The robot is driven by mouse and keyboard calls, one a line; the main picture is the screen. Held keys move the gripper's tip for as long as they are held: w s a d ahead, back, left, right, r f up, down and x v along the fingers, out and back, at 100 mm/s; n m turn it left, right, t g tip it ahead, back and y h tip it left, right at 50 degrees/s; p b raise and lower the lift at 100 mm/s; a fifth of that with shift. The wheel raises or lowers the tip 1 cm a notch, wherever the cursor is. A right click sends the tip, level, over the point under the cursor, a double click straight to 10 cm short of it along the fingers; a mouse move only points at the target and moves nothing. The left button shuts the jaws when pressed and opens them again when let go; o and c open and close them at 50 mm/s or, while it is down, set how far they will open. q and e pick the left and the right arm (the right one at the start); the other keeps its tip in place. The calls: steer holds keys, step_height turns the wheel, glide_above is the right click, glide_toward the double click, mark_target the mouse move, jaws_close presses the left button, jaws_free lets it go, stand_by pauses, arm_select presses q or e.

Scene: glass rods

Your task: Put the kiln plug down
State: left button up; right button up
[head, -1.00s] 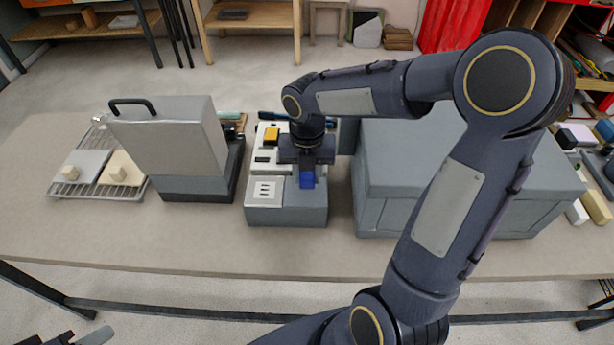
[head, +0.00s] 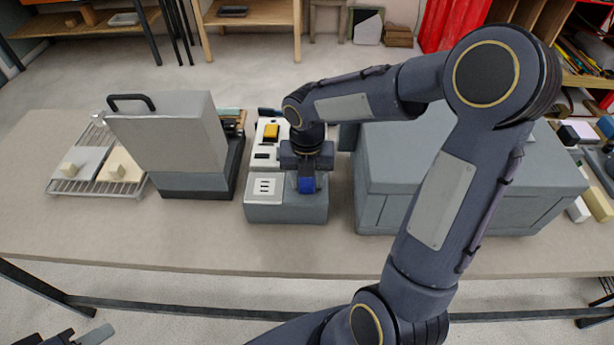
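The blue kiln plug (head: 307,185) shows at the tip of my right gripper (head: 307,178), over the right part of the grey socket box (head: 287,211). The gripper looks shut on it and hides its upper part. I cannot tell whether the plug touches the box. A white socket plate (head: 264,187) is on the box just left of the plug. My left gripper (head: 88,337) shows only partly at the bottom left corner, away from the table, and its opening is unclear.
A grey case with a black handle (head: 165,140) stands left of the socket box. A wire rack (head: 75,188) with two blocks is further left. A large grey box (head: 400,160) stands close on the right, partly behind my arm. The table's front strip (head: 200,245) is clear.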

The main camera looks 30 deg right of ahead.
steer(key=shift+o, duration=1.2)
step_height(320, 180, up, 12)
steer(key=s+a+f+m+t+y, duration=0.1)
steer(key=s+a+m+t+y, duration=0.1)
steer(key=s+m, duration=0.6)
steer(key=s+a+f+m+t+y, duration=0.1)
steer(key=s+m, duration=0.8)
steer(key=m, duration=1.4)
steer(key=a+t, duration=0.1)
steer(key=t, duration=0.1)
steer(key=shift+t+y+p, duration=0.3)
steer(key=shift+y, duration=0.1)
steer(key=shift+a, duration=0.1)
